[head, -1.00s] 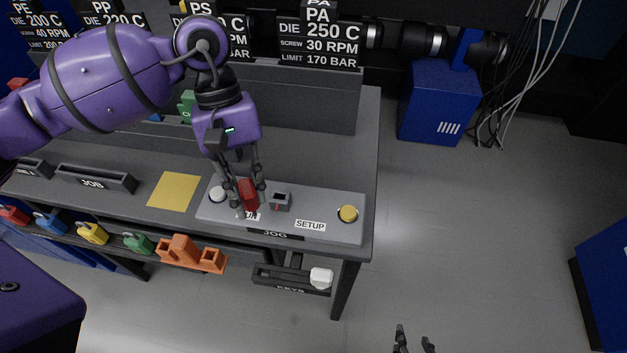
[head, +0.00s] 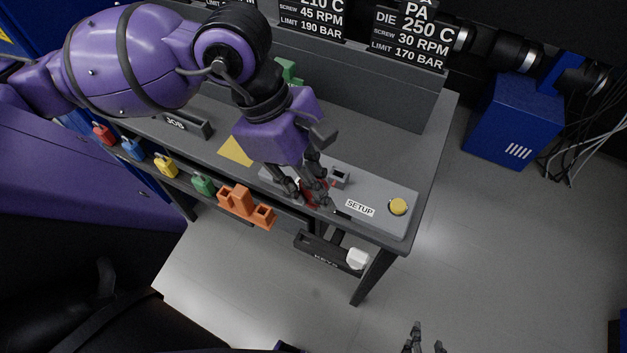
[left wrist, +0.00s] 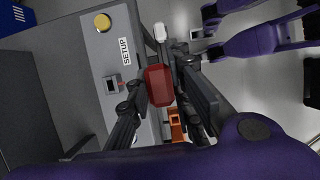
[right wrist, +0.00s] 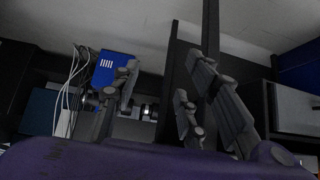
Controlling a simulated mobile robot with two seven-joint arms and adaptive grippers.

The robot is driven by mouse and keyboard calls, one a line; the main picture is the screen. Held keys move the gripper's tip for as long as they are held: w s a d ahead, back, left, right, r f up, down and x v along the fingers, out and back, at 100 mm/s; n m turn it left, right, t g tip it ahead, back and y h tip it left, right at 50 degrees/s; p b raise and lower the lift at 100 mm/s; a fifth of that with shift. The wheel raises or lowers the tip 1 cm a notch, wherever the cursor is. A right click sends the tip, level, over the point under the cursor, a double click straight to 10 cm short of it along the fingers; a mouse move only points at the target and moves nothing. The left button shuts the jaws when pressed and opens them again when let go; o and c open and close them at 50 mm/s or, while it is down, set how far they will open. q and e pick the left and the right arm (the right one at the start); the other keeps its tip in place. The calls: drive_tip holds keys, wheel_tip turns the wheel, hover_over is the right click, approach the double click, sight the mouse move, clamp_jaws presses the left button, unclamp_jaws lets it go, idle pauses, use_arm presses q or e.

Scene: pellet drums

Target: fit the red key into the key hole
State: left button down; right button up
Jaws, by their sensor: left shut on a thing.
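The red key (head: 311,190) is in my left gripper (head: 306,194), mostly hidden by its fingers in the head view. In the left wrist view the red key (left wrist: 158,86) shows clearly as a red block between the shut fingers. The key hole is in a small grey block (head: 340,176) on the grey panel (head: 378,192). The left wrist view also shows the block (left wrist: 112,84), with a small red mark. My right gripper (head: 425,341) is open and empty, off the bench.
A yellow button (head: 398,206) and a SETUP label (head: 360,208) are on the panel. A KEYS tray (head: 325,250) with a white item (head: 357,258) hangs below the bench edge. An orange holder (head: 246,206) and several coloured padlocks line the front. Open floor lies to the right.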

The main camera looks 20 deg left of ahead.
use_arm(q)
drive_tip(key=shift+w, duration=0.1)
use_arm(e)
drive_tip(key=shift+f, duration=0.1)
use_arm(q)
drive_tip(key=shift+w+f, duration=0.1)
drive_tip(key=shift+w, duration=0.15)
drive_tip(key=w+f+b, duration=0.3)
drive_tip(key=w+b, duration=0.2)
drive_tip(key=w, duration=0.6)
drive_tip(key=shift+w+d+f+b, duration=0.15)
drive_tip(key=shift+d+f+b, duration=0.1)
drive_tip(key=shift+b, duration=0.15)
use_arm(e)
drive_tip(key=f, duration=0.1)
drive_tip(key=s+f, duration=0.1)
drive_tip(key=f, duration=0.1)
drive_tip(key=d+f, duration=0.1)
drive_tip(key=f, duration=0.1)
drive_tip(key=shift+s+f, duration=0.2)
drive_tip(key=shift+s+d+f+g, duration=0.15)
drive_tip(key=shift+s+f+g, duration=0.15)
drive_tip(key=shift+s, duration=0.2)
drive_tip(key=shift+w+f, duration=0.1)
drive_tip(key=shift+w, duration=0.05)
use_arm(q)
drive_tip(key=shift+f+b, duration=0.15)
drive_tip(key=shift+b, duration=0.15)
use_arm(e)
drive_tip(key=shift+f, duration=0.15)
